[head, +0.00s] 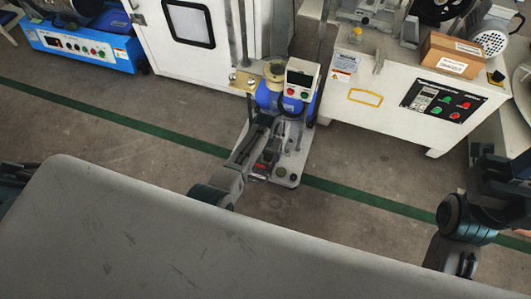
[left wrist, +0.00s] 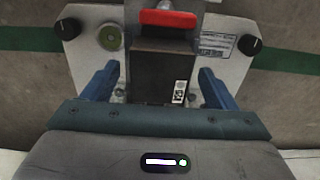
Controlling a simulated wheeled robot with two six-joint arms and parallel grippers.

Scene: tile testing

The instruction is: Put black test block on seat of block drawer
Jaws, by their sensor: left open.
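The black test block (left wrist: 155,82), a dark box with a small white code label, stands between my left gripper's two blue fingers in the left wrist view. My left gripper (left wrist: 157,74) is open, with a finger on each side of the block and a narrow gap at both sides. A red part (left wrist: 168,18) lies just beyond the block, on the machine side; the block drawer's seat is hidden or cannot be told apart. In the head view my left gripper (head: 266,152) is low at the front of the small testing machine (head: 298,95). My right gripper's fingers do not show clearly.
The machine's pale base plate (left wrist: 230,75) carries black knobs and a round green level. A white cabinet (head: 390,105) with a cardboard box (head: 452,55) stands right, a blue unit (head: 85,48) far left. A green floor line crosses open floor.

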